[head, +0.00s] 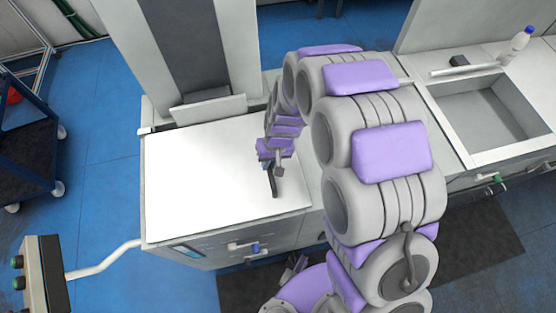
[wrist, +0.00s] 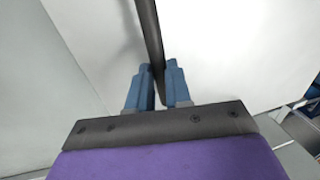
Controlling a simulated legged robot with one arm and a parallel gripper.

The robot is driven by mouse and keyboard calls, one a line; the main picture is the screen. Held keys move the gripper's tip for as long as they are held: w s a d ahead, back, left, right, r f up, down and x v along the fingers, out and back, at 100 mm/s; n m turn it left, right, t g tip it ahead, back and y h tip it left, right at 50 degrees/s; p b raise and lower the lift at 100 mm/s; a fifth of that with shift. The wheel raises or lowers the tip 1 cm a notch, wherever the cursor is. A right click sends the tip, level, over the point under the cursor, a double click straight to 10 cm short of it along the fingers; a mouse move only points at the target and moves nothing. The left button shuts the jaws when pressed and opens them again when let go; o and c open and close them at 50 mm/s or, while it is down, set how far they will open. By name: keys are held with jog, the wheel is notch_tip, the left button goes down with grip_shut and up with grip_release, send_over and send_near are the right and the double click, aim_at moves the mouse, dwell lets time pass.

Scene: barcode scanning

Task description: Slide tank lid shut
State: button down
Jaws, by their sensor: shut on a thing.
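The lid (head: 205,175) is a flat white panel lying over the top of the left tank cabinet, and it fills much of the wrist view (wrist: 230,45). A dark bar handle (head: 273,186) stands near its right side. The handle crosses the upper middle of the wrist view (wrist: 149,28). My gripper (wrist: 158,82) has its blue fingers on both sides of the handle, closed on it. In the head view my gripper (head: 271,166) is small and partly hidden by its own wrist. No open gap into this tank is visible.
An open grey basin (head: 490,112) is at the right, with a bottle (head: 516,45) behind it. A grey upright column (head: 185,45) stands behind the lid. A control box (head: 42,275) is at lower left and a dark cart (head: 28,145) at far left.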

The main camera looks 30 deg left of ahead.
jog(key=shift+s+a, duration=0.1)
jog(key=c, duration=1.3)
grip_release()
jog(key=shift+s+a, duration=0.1)
jog(key=shift+s, duration=0.05)
jog(key=shift+o, duration=1.2)
jog(key=shift+a, duration=0.2)
jog(key=shift+w+d+r, duration=0.2)
jog(key=shift+d+r, duration=0.05)
jog(key=shift+r, duration=0.2)
notch_tip(320, 180, up, 16)
jog(key=w+d+p, duration=0.1)
jog(key=w+d, duration=0.1)
jog(key=shift+r, duration=0.15)
jog(key=shift+w+d, duration=0.1)
